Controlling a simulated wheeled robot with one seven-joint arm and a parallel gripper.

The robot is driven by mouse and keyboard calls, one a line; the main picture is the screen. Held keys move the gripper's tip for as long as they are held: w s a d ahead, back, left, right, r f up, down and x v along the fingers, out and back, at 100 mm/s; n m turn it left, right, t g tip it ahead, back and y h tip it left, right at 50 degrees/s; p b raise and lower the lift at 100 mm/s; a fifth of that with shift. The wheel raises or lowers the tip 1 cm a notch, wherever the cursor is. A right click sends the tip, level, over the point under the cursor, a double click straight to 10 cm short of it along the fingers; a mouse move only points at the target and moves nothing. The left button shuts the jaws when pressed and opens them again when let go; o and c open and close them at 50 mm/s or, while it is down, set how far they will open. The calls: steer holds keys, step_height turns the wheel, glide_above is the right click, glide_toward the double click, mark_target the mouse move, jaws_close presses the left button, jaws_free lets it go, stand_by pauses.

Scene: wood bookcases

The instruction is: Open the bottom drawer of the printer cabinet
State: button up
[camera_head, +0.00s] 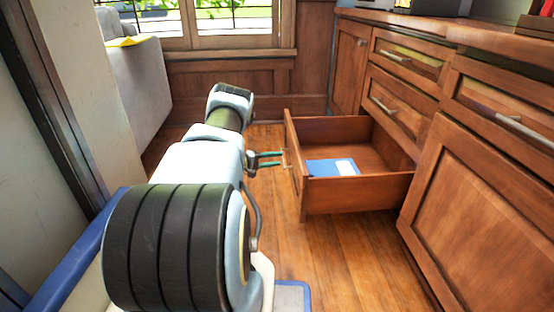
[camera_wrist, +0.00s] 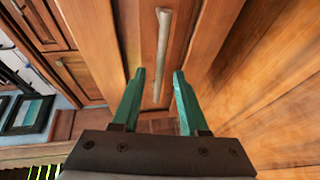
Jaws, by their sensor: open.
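The bottom drawer (camera_head: 362,194) of the wooden cabinet (camera_head: 470,195) stands pulled well out over the floor. A blue flat item with a pale patch (camera_head: 332,168) lies inside it. My gripper (camera_head: 281,158) is at the outer side of the drawer front, its two teal fingers apart. In the wrist view, my gripper (camera_wrist: 159,71) has its fingers on either side of the metal bar handle (camera_wrist: 163,45), whose lower end reaches between them. I cannot tell whether a finger touches the handle. The drawer's outer face is mostly hidden in the head view.
Closed drawers with metal handles (camera_head: 395,55) sit above and beside the open one. A grey sofa (camera_head: 142,90) and a pale wall (camera_head: 85,75) stand at the left. Bare wooden floor (camera_head: 345,245) lies in front of the cabinet. A window (camera_head: 232,22) is at the back.

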steer(key=p+v, duration=0.2)
steer(key=v, duration=0.7)
steer(key=shift+s+a+p, duration=0.2)
steer(key=shift+a+p, duration=0.05)
steer(key=shift+p, duration=0.1)
steer(key=shift+r, duration=0.1)
